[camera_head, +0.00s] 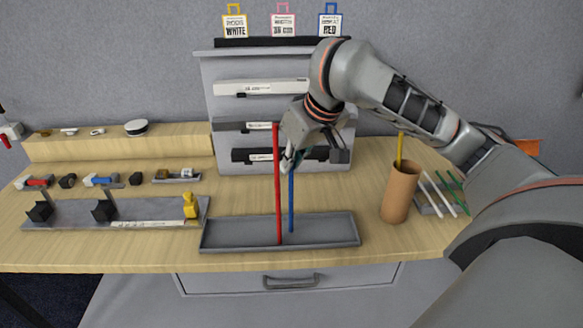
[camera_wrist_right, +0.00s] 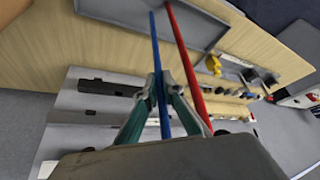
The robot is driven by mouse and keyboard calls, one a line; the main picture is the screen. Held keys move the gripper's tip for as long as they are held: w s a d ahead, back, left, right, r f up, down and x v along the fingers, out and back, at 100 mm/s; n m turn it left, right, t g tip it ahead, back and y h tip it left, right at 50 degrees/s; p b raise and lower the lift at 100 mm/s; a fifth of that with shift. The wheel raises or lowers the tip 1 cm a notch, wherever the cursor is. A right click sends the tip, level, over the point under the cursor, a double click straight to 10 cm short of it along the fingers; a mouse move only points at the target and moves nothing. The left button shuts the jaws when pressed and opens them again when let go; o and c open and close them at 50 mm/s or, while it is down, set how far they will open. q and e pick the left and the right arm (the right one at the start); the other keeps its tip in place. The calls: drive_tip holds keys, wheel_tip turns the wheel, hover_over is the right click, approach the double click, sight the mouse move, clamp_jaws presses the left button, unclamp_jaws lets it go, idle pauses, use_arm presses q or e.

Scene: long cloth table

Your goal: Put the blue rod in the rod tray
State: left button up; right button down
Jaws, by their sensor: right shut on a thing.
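The blue rod (camera_head: 291,205) is upright, its lower end over the long grey tray (camera_head: 340,241) at the table's front; whether it touches the tray floor I cannot tell. My right gripper (camera_head: 288,163) is shut on its upper part. In the right wrist view, the blue rod (camera_wrist_right: 158,60) runs between the fingertips of the right gripper (camera_wrist_right: 163,82). A longer red rod (camera_head: 277,180) stands upright just left of it, its lower end at the tray. In the right wrist view, the red rod (camera_wrist_right: 181,50) passes close beside one finger. My left gripper is not in view.
A brown cup (camera_head: 400,193) with a yellow rod stands at the right, beside white and green rods (camera_head: 445,195). A grey stepped rack (camera_head: 230,72) stands behind the gripper. A grey fixture strip (camera_head: 75,213) and small parts lie at the left.

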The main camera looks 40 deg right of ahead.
drive_tip(key=shift+f, duration=0.3)
drive_tip(key=c, duration=2.4)
unclamp_jaws()
drive_tip(key=shift+c, duration=0.2)
use_arm(q)
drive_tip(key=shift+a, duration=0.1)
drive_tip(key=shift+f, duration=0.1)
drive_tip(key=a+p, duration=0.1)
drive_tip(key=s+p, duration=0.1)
drive_tip(key=p, duration=0.1)
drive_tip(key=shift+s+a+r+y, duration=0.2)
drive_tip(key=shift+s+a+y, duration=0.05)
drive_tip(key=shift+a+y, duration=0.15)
use_arm(e)
drive_tip(key=v, duration=1.2)
